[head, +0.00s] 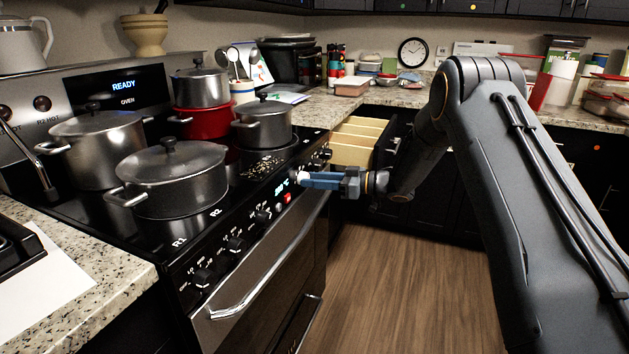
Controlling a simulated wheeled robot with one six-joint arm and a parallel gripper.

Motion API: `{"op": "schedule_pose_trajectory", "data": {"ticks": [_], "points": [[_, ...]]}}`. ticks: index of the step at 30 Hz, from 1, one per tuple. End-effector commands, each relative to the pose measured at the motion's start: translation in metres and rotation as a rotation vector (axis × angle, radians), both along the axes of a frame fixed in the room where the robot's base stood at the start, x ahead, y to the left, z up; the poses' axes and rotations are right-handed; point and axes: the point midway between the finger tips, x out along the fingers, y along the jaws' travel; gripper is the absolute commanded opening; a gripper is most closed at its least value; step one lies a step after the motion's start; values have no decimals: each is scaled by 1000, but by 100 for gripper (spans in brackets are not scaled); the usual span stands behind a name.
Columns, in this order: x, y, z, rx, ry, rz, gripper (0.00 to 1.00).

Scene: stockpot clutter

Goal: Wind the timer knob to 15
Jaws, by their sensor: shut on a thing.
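The stove's slanted black front panel carries a row of black knobs, a small lit display (282,187) and a red lit button (287,198). My gripper (304,180) reaches in from the right to this panel, just right of the display. Its blue fingers are shut on what appears to be the timer knob, a small pale piece (301,176) showing at their tips. The fingers hide most of the knob, and its pointer and scale cannot be read. The digits on the display are too small to read.
Several steel pots crowd the cooktop, including a lidded one (172,178) at the front and one (264,124) nearer the gripper. An oven handle (262,272) juts out below the panel. An open drawer (360,140) stands behind my gripper. The wooden floor (400,285) is clear.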

Motion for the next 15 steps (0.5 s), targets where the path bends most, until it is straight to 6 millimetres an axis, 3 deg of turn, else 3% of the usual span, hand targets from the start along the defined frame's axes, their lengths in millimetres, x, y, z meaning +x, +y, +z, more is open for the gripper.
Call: {"op": "schedule_pose_trajectory", "data": {"ticks": [15], "points": [[-1, 0, -2, 51, 146, 1, 9]]}}
